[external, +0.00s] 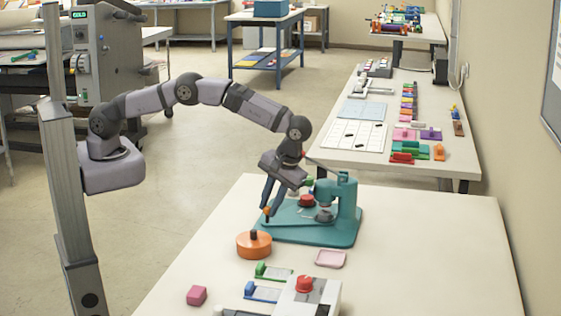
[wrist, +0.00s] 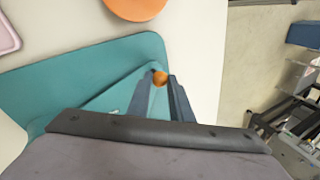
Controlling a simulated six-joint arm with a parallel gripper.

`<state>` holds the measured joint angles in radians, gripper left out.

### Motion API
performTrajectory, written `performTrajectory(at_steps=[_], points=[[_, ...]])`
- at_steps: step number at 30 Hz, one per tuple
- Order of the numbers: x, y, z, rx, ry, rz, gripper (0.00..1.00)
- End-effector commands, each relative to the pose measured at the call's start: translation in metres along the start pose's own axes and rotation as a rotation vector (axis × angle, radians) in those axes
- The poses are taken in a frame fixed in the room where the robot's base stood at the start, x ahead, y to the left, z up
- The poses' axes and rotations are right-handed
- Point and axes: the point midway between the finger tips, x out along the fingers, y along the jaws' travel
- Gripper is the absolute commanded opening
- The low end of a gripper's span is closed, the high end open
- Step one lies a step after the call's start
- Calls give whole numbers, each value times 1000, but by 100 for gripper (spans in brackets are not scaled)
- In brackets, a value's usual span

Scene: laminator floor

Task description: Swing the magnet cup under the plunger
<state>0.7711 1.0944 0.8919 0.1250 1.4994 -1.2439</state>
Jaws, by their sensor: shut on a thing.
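A teal press (external: 343,205) stands on the near table, with its upright and its grey plunger (external: 323,212) at the right of its base plate. A red cup-like part (external: 306,200) sits on the base left of the plunger, apart from it; I cannot tell for sure that it is the magnet cup. My gripper (external: 267,209) points down at the left end of the base, shut on a small orange knob (wrist: 160,78). In the wrist view the knob shows between the fingertips, at the tip of a teal swing arm. The cup is hidden in the wrist view.
A round orange tub (external: 254,247) with a dark knob stands just in front of the press. A pink tray (external: 330,259), a pink block (external: 197,295), green and blue holders and a red-knobbed device (external: 305,290) lie nearer. The table's right side is clear.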

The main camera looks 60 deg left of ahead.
Motion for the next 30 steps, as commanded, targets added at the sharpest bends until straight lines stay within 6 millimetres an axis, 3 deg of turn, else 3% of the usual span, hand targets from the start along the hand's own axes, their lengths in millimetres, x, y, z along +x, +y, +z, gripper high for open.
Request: performTrajectory(at_steps=[19, 20, 21, 30], points=[[-3, 3, 0, -29, -8, 8, 0], [-3, 3, 0, -29, -8, 8, 26], [-3, 3, 0, -28, -8, 8, 36], [-2, 2, 0, -27, -9, 3, 38]])
